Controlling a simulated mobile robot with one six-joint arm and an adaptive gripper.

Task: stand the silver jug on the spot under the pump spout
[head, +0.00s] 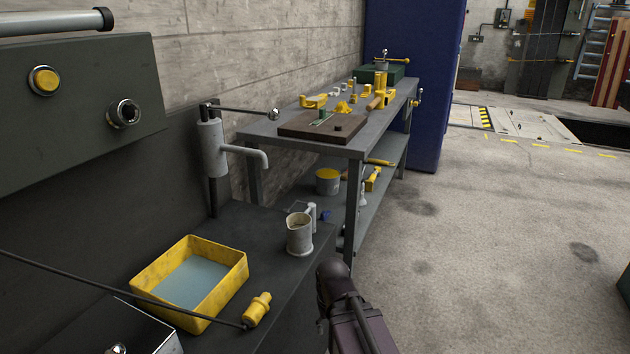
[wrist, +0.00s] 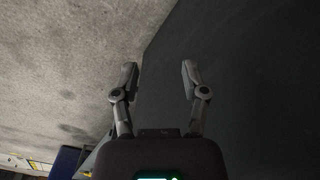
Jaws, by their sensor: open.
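The silver jug (head: 299,236) stands upright on the dark bench (head: 262,232) in the head view, its handle towards the right rear. The pump (head: 213,150) is fixed at the back of this bench, left of and behind the jug. Its spout (head: 250,154) reaches out to the right and bends down, ending above the bench. I cannot make out a clear mark under it. My gripper (wrist: 158,78) is open and empty in the wrist view, over the dark bench edge and concrete floor. The jug is not in that view. In the head view my arm is right of and nearer than the jug.
A grey workbench (head: 340,142) with tools stands beyond. The floor (head: 455,270) to the right is clear.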

